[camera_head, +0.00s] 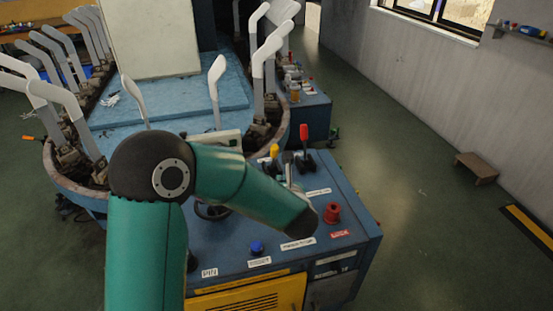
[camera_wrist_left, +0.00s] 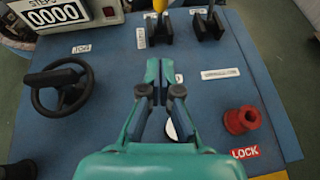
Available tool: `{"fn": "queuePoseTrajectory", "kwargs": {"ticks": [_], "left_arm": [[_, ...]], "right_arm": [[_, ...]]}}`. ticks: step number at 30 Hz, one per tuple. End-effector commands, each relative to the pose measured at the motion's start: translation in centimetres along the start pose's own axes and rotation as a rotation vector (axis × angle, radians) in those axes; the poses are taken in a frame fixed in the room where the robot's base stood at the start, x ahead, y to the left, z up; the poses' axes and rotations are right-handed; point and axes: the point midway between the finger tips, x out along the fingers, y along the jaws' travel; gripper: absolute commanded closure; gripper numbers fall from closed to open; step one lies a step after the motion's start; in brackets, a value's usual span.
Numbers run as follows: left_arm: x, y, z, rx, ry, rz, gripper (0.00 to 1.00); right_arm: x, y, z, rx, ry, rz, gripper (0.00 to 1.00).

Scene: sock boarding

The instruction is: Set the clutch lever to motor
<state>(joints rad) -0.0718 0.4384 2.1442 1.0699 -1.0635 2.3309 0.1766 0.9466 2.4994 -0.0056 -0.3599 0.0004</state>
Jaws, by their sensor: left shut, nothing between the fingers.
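A lever with a yellow knob (camera_head: 274,150) and a lever with a red knob (camera_head: 304,132) stand on the blue control panel (camera_head: 225,240). I cannot read which one is the clutch lever. In the left wrist view the yellow knob (camera_wrist_left: 160,5) is cut by the top edge and two black lever bases (camera_wrist_left: 208,27) show near it. My left gripper (camera_wrist_left: 159,68) is shut and empty, above the panel in front of the yellow lever's base, apart from it in the picture. In the head view its fingers are mostly hidden by my arm. My right gripper is not in view.
A red knob (camera_head: 332,212) by the LOCK label, a blue button (camera_head: 257,247) and a black handwheel (camera_wrist_left: 60,87) are on the panel. A counter (camera_wrist_left: 50,15) reads 0000. Behind the panel a ring carries several grey sock forms (camera_head: 265,50). A small stool (camera_head: 476,167) stands right.

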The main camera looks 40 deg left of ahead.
Motion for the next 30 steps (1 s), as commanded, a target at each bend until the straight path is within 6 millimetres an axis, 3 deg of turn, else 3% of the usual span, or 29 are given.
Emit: {"fn": "queuePoseTrajectory", "kwargs": {"ticks": [8, 20, 24, 30], "left_arm": [[2.4, 0.2, 0.0, 0.002, 0.003, 0.005, 1.0], [10.3, 0.2, 0.1, 0.002, 0.003, 0.004, 1.0], [11.6, 0.2, 2.0, 0.0, 0.0, 0.003, 1.0], [12.7, 0.1, 2.8, 0.001, 0.001, 0.001, 1.0]], "right_arm": [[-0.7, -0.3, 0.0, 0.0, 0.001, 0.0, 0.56], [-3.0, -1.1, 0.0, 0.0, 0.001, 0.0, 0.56], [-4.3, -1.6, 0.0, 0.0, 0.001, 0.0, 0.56], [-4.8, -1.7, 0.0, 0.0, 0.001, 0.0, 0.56]]}}
